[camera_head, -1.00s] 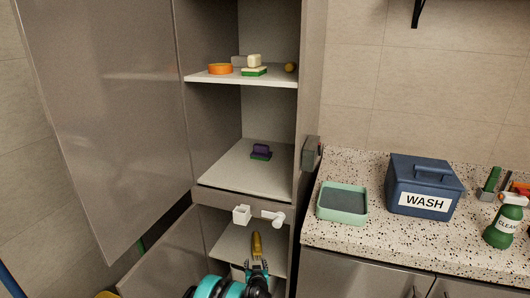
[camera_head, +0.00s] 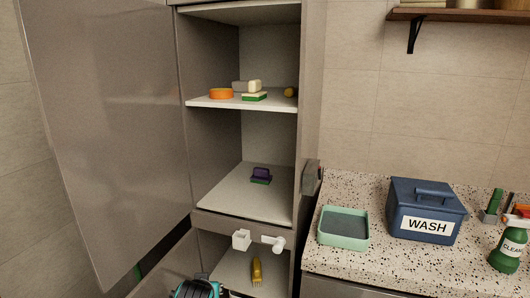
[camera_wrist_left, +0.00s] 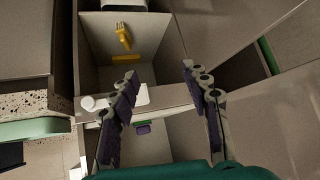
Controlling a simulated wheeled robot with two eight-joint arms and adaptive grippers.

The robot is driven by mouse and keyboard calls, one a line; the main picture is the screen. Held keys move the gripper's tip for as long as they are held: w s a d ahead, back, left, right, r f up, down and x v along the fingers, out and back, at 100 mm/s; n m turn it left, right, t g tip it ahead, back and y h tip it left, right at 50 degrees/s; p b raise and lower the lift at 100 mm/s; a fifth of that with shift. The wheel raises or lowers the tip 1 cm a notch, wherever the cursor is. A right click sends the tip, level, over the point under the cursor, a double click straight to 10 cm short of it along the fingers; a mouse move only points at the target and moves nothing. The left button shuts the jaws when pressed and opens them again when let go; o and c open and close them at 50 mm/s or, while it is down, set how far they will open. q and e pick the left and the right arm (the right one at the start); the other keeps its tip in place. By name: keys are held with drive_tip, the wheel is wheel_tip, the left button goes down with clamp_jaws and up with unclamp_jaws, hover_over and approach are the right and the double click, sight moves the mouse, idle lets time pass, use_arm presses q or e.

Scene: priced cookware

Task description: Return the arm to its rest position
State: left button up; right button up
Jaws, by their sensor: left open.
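My left gripper (camera_wrist_left: 158,84) is open and empty in the left wrist view, its two dark padded fingers spread apart. Between and beyond the fingers are the open lower cabinet compartment and a yellow brush-like item (camera_wrist_left: 123,36), apart from the fingers. In the head view only a teal and black part of my left arm shows at the bottom edge; its fingers are not visible there. The same yellow item (camera_head: 256,270) lies in the lower compartment. My right gripper is in neither view.
The tall cabinet's upper door (camera_head: 105,130) stands open on the left. A purple and green sponge (camera_head: 261,175) lies on the middle shelf; several items are on the upper shelf (camera_head: 200,103). White fittings (camera_head: 242,240) jut below. Right, a counter holds a green tray (camera_head: 343,241) and WASH box (camera_head: 425,200).

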use_arm(q)
drive_tip(key=s+a+f+g+h, duration=0.1)
drive_tip(key=s+g, duration=0.1)
drive_tip(key=s, duration=1.9)
drive_tip(key=shift+a+f+m, duration=0.15)
drive_tip(key=shift+f+m, duration=0.2)
drive_tip(key=shift+m, duration=0.05)
